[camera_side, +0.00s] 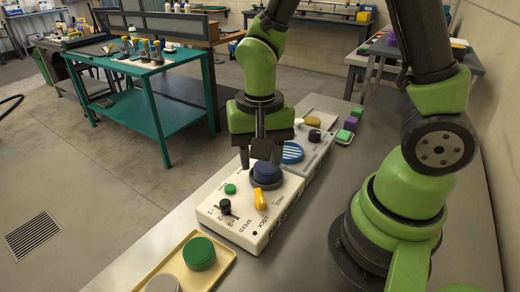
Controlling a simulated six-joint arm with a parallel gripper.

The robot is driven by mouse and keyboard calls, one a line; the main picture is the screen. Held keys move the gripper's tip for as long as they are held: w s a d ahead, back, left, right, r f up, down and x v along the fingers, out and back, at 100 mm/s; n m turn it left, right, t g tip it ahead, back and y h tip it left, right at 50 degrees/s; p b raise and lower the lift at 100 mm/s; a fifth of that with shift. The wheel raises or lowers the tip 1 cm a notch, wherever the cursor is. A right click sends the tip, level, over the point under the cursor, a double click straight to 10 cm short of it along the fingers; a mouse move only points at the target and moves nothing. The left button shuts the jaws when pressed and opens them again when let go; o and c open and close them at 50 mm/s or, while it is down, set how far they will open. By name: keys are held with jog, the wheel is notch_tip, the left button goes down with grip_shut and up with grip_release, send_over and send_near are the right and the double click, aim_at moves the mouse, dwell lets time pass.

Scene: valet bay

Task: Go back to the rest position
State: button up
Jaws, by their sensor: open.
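My gripper (262,160) is open and points down over the white control box (238,232). Its fingers are on either side of the dark blue round knob (267,172) at the box's far end, close to it. I cannot tell whether they touch it. The box also carries a small green button (230,189), a black knob (225,206) and a yellow lever (260,199). My green and black arm reaches over the bench from the right.
A tan tray (215,282) with a green cylinder (199,253) stands at the near end of the grey bench (330,200). A second panel with a blue striped disc (292,152) lies behind the box. Green and purple blocks (349,124) sit beyond it.

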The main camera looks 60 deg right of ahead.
jog(key=shift+r, duration=0.4)
jog(key=s+r+n+t+y, duration=0.1)
jog(key=s+r+n+t, duration=0.1)
jog(key=r, duration=0.6)
jog(key=s+r+n+t+y, duration=0.1)
jog(key=s+r+n+t, duration=0.2)
jog(key=s+r+t, duration=0.2)
jog(key=v, duration=0.3)
jog(key=shift+w, duration=0.25)
